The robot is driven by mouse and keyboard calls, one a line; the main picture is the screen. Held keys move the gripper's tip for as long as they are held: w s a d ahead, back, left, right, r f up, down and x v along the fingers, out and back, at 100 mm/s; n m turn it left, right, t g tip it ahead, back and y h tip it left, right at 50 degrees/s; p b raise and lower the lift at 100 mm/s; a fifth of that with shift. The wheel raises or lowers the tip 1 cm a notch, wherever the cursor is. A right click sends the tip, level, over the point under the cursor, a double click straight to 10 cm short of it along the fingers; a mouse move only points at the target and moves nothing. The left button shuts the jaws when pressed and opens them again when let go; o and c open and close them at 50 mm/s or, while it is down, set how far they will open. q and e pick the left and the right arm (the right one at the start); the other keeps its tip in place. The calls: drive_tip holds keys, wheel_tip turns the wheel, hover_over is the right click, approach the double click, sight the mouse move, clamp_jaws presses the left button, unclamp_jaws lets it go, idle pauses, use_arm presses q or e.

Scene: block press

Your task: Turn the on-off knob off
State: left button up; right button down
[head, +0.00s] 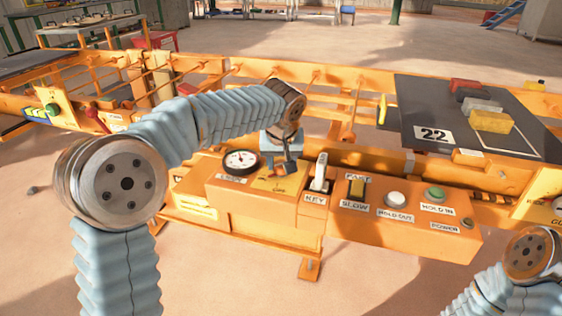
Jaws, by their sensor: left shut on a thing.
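My left gripper (283,162) points down at the orange control panel (258,210), between the round gauge and the key switch. It is shut on the on-off knob, which is mostly hidden behind the fingers. A yellow plate (268,185) with dark lettering shows below the fingers, but its words and the knob's angle are too small to tell. My right arm shows only in part at the lower right, and its gripper is out of the picture.
A white-faced gauge (240,162) sits left of the gripper. To its right are the white key switch (320,173), the FAST/SLOW switch (357,187), a white button (395,199) and a green button (436,193). A dark board (430,110) carries several coloured blocks.

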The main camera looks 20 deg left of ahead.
use_arm(q)
drive_tip(key=n, duration=0.2)
drive_tip(key=n+y, duration=0.1)
drive_tip(key=n, duration=0.1)
drive_tip(key=shift+d+r+n+g+y+p, duration=0.1)
drive_tip(key=shift+d+n+g+y+p, duration=0.1)
drive_tip(key=shift+n+g+y+p, duration=0.15)
drive_tip(key=n+g+y+p, duration=0.1)
drive_tip(key=n, duration=0.2)
drive_tip(key=shift+w, duration=0.15)
drive_tip(key=shift+n+g+p, duration=0.25)
drive_tip(key=shift+n+p, duration=0.2)
drive_tip(key=shift+n, duration=0.7)
drive_tip(key=o, duration=1)
